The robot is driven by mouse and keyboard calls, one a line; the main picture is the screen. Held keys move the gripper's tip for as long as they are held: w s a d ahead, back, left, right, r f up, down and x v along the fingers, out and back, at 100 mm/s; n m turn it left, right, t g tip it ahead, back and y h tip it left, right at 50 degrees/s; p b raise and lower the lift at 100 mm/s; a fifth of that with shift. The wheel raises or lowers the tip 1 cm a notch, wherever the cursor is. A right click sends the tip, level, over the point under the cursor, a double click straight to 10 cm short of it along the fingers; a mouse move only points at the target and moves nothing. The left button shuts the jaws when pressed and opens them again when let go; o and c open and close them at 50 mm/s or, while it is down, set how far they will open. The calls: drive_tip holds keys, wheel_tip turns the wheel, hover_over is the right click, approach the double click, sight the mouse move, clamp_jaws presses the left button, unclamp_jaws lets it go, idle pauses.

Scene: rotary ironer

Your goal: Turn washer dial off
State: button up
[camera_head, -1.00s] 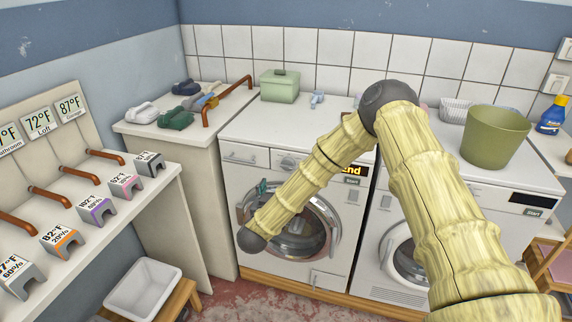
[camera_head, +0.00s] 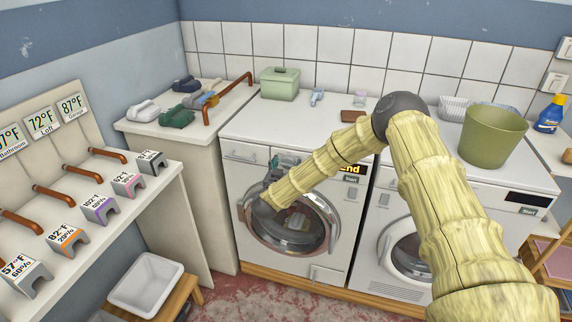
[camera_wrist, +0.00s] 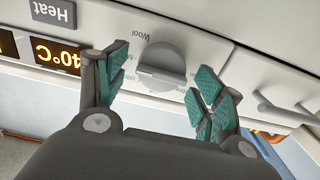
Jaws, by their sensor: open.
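My gripper (camera_head: 283,163) is at the front panel in the head view, covering the dial there. In the wrist view my gripper (camera_wrist: 160,82) is open, with one teal-padded finger on each side of the dial. I cannot tell whether either pad touches it.
In the wrist view a "40°C" display (camera_wrist: 55,54) and a "Heat" button (camera_wrist: 53,12) lie left of the dial. A drawer handle (camera_wrist: 285,108) is to the right. The round door (camera_head: 318,225) is below my gripper. A green bucket (camera_head: 493,137) stands on the right machine.

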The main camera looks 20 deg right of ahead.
drive_tip(key=shift+w+d, duration=0.1)
drive_tip(key=shift+c, duration=0.2)
drive_tip(key=c, duration=0.9)
drive_tip(key=shift+c, duration=0.2)
drive_tip(key=shift+r, duration=0.1)
drive_tip(key=n, duration=0.3)
drive_tip(key=shift+w+r+n, duration=0.1)
drive_tip(key=shift+w+n, duration=0.05)
drive_tip(key=shift+n, duration=0.15)
drive_tip(key=n, duration=0.4)
drive_tip(key=shift+a+n, duration=0.25)
drive_tip(key=shift+n, duration=0.05)
drive_tip(key=n, duration=0.1)
drive_tip(key=n+b, duration=0.1)
drive_tip(key=n, duration=0.3)
drive_tip(key=shift+w+a+f, duration=0.1)
drive_tip(key=shift+f, duration=0.15)
drive_tip(key=shift+n+b, duration=0.8)
drive_tip(key=shift+n, duration=1.5)
